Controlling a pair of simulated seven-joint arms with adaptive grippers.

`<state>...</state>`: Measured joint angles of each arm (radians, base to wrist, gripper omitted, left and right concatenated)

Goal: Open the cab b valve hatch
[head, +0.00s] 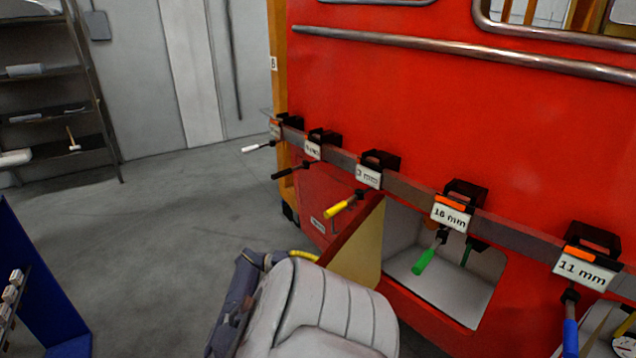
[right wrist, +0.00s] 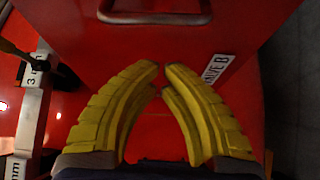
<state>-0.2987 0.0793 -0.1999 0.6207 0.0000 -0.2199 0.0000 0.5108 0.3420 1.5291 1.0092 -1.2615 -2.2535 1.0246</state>
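In the right wrist view, a red hatch panel (right wrist: 90,45) has a metal bar handle (right wrist: 155,14) and a white label (right wrist: 218,68) whose visible letters end in "VE B". My right gripper (right wrist: 162,70) has yellow fingers in front of this panel. Its tips almost meet, with a thin gap and nothing between them; the handle is apart, above them. In the head view, a red panel with a small label (head: 318,225) is at the wall's lower left. My right arm's grey body hides most of its gripper; a yellow finger (head: 303,254) shows. My left gripper is out of view.
An open compartment (head: 435,283) has its tan-faced door (head: 357,248) swung outward. A rail (head: 408,196) of labelled holders with hanging screwdrivers runs above it. A blue rack (head: 45,295) stands lower left and shelves (head: 45,75) far left. The grey floor between is clear.

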